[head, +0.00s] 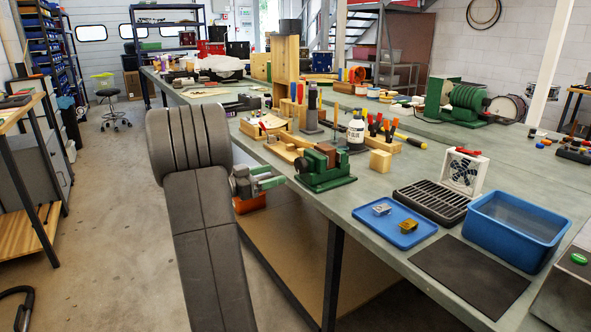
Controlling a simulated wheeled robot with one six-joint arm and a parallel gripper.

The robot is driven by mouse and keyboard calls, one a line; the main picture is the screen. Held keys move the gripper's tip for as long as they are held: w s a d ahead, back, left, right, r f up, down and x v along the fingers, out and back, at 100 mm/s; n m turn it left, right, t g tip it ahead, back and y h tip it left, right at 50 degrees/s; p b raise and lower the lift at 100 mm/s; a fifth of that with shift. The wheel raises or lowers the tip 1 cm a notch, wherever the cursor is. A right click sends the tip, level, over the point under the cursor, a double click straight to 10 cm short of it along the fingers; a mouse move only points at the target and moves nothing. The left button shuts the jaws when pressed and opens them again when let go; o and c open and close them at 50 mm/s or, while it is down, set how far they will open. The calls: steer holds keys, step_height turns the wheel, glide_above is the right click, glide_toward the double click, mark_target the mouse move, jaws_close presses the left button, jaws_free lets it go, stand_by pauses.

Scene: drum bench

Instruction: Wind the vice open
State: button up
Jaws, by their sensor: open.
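The green vice (325,170) stands at the near edge of the long bench, with a brown block-like part between or at its jaws. I cannot tell how wide its jaws stand. My gripper (275,181) is partly behind my grey arm, just left of the vice and a little below the bench top. It is open, and its fingers point right towards the vice's side. Its fingers look apart from the vice body. The vice's handle is not clearly visible; I cannot tell if anything lies between my fingers.
A glue bottle (356,131), a wooden block (380,161) and a tool rack (380,140) stand behind the vice. A blue tray (408,231), a black grate (432,203) and a blue tub (516,230) lie to the right. The bench top between vice and blue tray is clear.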

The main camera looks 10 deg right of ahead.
mark_target(298, 168)
steer(key=x, duration=0.8)
steer(key=shift+w+d, duration=0.1)
steer(key=shift+d, duration=0.25)
steer(key=shift+f, duration=0.1)
steer(key=c, duration=1)
